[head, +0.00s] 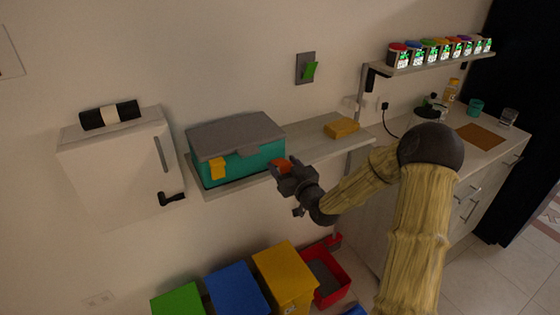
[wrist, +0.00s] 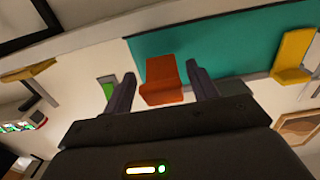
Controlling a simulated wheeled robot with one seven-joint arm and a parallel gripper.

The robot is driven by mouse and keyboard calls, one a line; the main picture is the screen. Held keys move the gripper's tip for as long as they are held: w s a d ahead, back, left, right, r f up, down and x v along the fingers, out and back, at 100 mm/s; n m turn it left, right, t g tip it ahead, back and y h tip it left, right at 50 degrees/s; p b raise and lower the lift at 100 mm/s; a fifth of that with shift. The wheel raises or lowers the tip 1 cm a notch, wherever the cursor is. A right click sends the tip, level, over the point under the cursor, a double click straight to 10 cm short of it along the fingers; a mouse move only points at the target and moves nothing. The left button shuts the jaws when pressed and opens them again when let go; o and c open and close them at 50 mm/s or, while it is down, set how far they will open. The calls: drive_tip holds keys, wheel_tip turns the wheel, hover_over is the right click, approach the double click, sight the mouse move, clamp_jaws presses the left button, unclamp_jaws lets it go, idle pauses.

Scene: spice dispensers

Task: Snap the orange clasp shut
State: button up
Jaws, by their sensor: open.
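A teal box (head: 240,163) with a closed-looking grey lid (head: 235,132) sits on a wall shelf. The orange clasp (head: 281,165) is at the right of its front and appears to jut outward; its lower part is partly hidden by my gripper. My gripper (head: 282,173) is open right at this clasp. In the wrist view, the orange clasp (wrist: 165,80) lies between the two spread fingers (wrist: 161,72), with a gap on each side. A yellow clasp (head: 217,168) is at the left of the box front; it also shows in the wrist view (wrist: 293,55).
A yellow block (head: 342,128) lies on the shelf (head: 310,132) right of the box. A white cabinet (head: 115,170) with a black handle is at left. Spice jars line an upper shelf (head: 445,63).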

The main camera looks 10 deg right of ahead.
drive_tip(key=shift+w+a, duration=0.1)
drive_tip(key=shift+w, duration=0.05)
drive_tip(key=shift+c, duration=1.1)
drive_tip(key=shift+s+a, duration=0.1)
drive_tip(key=shift+s, duration=0.1)
clamp_jaws()
